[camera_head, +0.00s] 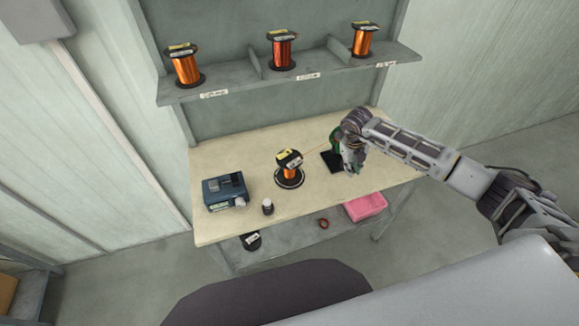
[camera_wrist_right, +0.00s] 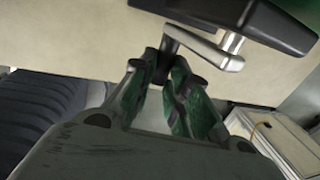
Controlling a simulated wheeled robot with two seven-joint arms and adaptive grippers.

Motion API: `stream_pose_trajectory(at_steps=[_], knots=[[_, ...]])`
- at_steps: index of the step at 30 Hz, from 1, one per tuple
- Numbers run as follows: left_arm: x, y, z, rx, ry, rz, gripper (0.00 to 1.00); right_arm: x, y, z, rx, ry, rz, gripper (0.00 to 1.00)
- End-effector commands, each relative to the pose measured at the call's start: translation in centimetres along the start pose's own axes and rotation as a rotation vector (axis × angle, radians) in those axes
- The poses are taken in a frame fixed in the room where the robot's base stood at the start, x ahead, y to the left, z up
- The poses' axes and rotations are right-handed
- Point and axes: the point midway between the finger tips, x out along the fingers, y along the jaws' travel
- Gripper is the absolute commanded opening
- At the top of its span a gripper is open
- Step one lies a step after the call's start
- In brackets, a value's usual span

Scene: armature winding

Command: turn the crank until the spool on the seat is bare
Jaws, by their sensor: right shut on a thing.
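The spool (camera_head: 290,172) of copper wire stands on the round seat (camera_head: 289,183) in the middle of the bench, its copper winding still visible below a labelled top flange. A thin wire runs from it toward the green winder (camera_head: 335,141) on its dark base (camera_head: 331,162). My right gripper (camera_head: 353,168) is at the front of the winder. In the right wrist view, my right gripper (camera_wrist_right: 164,80) is shut on the dark knob of the crank (camera_wrist_right: 205,47), a metal arm under the machine's dark body. My left gripper is out of view.
A pink bin (camera_head: 366,206) and a black spool (camera_head: 251,241) are on the lower shelf. Three full spools (camera_head: 281,50) stand on the upper shelf.

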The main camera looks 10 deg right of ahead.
Motion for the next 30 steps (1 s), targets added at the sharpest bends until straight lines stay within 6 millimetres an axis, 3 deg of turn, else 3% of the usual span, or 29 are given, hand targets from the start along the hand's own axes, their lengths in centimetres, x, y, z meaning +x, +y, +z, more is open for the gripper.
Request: stream_pose_trajectory(at_steps=[6, 16, 30], knots=[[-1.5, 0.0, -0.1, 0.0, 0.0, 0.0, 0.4, -1.5, 1.9, 0.0, -0.002, 0.0, 0.003, 0.0], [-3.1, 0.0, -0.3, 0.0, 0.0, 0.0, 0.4, -4.1, 3.3, 0.0, -0.002, 0.0, 0.002, 0.0], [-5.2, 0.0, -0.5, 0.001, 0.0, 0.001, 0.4, -8.6, 2.6, 0.0, 0.0, 0.0, 0.0, 0.0]])
